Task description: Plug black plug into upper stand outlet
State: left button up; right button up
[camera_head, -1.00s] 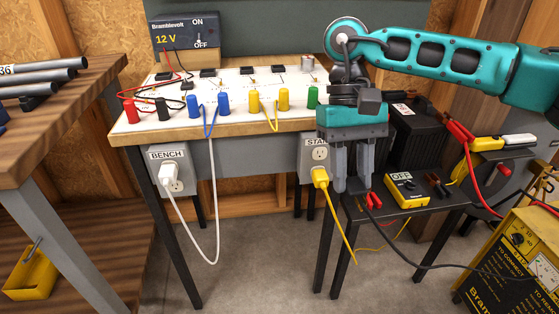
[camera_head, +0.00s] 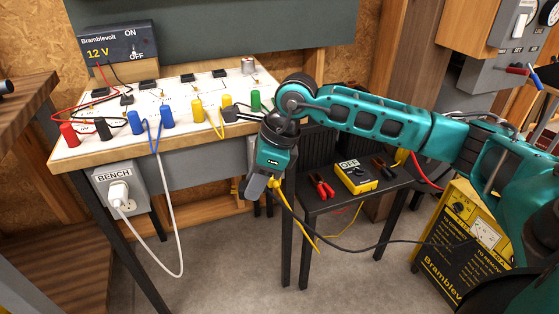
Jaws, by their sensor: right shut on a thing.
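My right gripper (camera_head: 258,187) points down and left in front of the right end of the bench. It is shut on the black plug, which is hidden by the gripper. The plug's black cord (camera_head: 345,238) runs from beside the gripper to the yellow charger (camera_head: 455,240) at right. The stand outlet box is almost wholly hidden behind the gripper, so its upper socket cannot be seen. A yellow plug (camera_head: 275,184) shows right beside the fingers, its cord hanging down. I cannot tell whether the black plug touches the outlet. My left gripper is out of view.
The bench outlet (camera_head: 117,190) at left holds a white plug with a hanging white cord. Colored terminals and a 12 V supply (camera_head: 117,50) sit on the bench. A small dark table (camera_head: 330,202) with red clamps and a yellow meter (camera_head: 356,176) stands right of the gripper.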

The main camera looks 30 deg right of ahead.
jog(key=w+d+m+t+h, duration=0.1)
jog(key=w+d+m+h, duration=0.1)
jog(key=m, duration=0.5)
jog(key=w+d+m+h+p, duration=0.1)
jog(key=d+m+h, duration=0.1)
jog(key=d+m, duration=0.3)
jog(key=shift+w+m+t+h, duration=0.4)
jog(key=shift+m, duration=0.7)
jog(key=shift+d, duration=0.1)
jog(key=shift+b, duration=0.4)
dwell(0.5)
jog(key=shift+w+d, duration=0.15)
jog(key=shift+w, duration=0.5)
jog(key=o, duration=1.1)
